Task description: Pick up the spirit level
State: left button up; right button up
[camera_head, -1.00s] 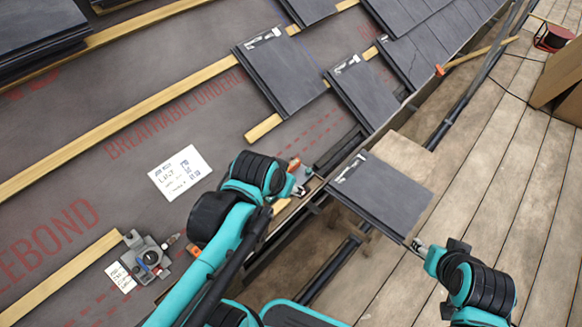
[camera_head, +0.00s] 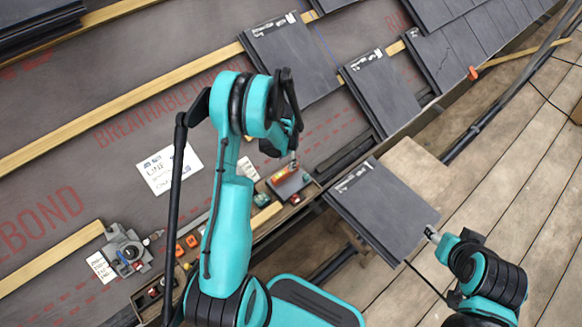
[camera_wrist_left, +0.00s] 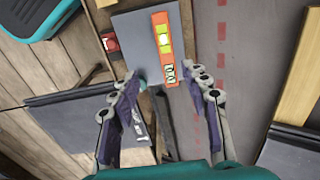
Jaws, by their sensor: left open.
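The spirit level (camera_wrist_left: 163,45) is a short orange bar with a yellow-green vial and a white label. In the left wrist view it lies on a grey slab (camera_wrist_left: 135,35), beyond my open left gripper (camera_wrist_left: 163,95). The two fingers stand apart with nothing between them. In the head view the level (camera_head: 281,173) shows small and partly hidden, just below my left gripper (camera_head: 294,160). My right gripper (camera_head: 432,234) is at the edge of a dark roof tile (camera_head: 380,210) and appears closed on it; its lower finger is hidden.
A tray (camera_head: 142,300) with small orange items runs along the roof edge. A grey metal tool (camera_head: 127,256) and a white note sheet (camera_head: 170,168) lie on the underlay. Laid tiles (camera_head: 290,58) and wooden battens (camera_head: 120,105) are further up. Plank decking lies to the right.

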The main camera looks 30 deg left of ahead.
pick_arm(q)
jog(key=b, duration=0.1)
send_over(285, 172)
jog(key=f, duration=0.4)
jog(key=shift+d+f, duration=0.2)
jog(key=f+b, duration=0.1)
jog(key=f, duration=0.1)
jog(key=f+b, duration=0.2)
jog(key=f, duration=0.1)
jog(key=shift+a+f, duration=0.3)
jog(key=shift+f, duration=0.05)
jog(key=shift+r, duration=0.15)
grip_shut()
